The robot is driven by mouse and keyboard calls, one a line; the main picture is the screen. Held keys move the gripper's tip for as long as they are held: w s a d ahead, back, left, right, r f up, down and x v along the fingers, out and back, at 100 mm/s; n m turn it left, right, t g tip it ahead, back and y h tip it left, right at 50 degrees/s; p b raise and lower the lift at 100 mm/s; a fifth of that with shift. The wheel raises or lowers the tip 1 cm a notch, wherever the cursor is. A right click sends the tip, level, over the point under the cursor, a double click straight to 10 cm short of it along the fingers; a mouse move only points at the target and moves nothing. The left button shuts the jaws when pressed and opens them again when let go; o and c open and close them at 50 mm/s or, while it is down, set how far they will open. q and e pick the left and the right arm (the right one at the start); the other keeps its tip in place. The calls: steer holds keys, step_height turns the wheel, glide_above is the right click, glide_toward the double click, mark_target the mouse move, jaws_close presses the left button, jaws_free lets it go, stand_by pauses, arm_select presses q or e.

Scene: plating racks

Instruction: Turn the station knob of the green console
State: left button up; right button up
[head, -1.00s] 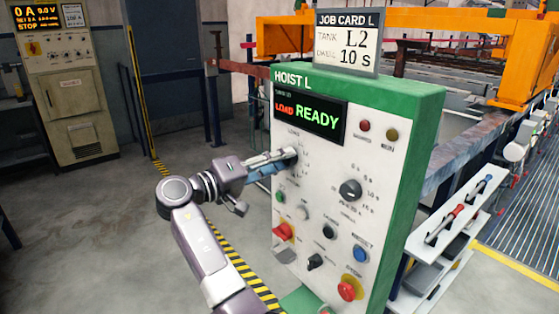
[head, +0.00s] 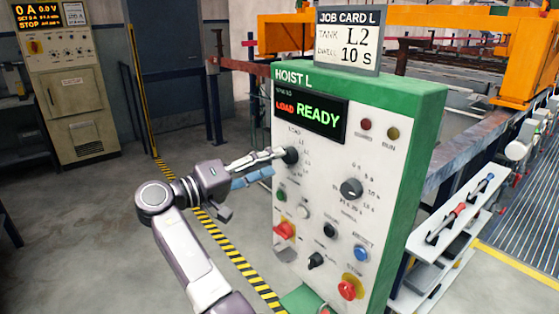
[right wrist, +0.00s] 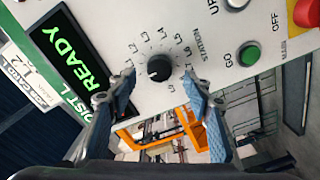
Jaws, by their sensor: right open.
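The green console (head: 425,150) stands in the middle right of the head view, labelled HOIST L. Its white face carries the black round station knob (head: 290,156), below the READY display (head: 310,115). In the right wrist view the station knob (right wrist: 158,68) is ringed by marks including L2 and L3; its pointer is too small to read. My right gripper (head: 268,165) is open at the knob, and in the right wrist view its fingertips (right wrist: 159,74) are spread to either side with gaps. Contact is not visible. My left gripper is not in view.
The job card (head: 347,42) on top reads tank L2, 10 s. A red emergency button (head: 348,288), a dial (head: 351,188) and other switches sit lower on the console face. Floor left of the console is clear.

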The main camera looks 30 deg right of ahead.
steer(key=shift+s+a, duration=0.15)
steer(key=shift+a, duration=1.55)
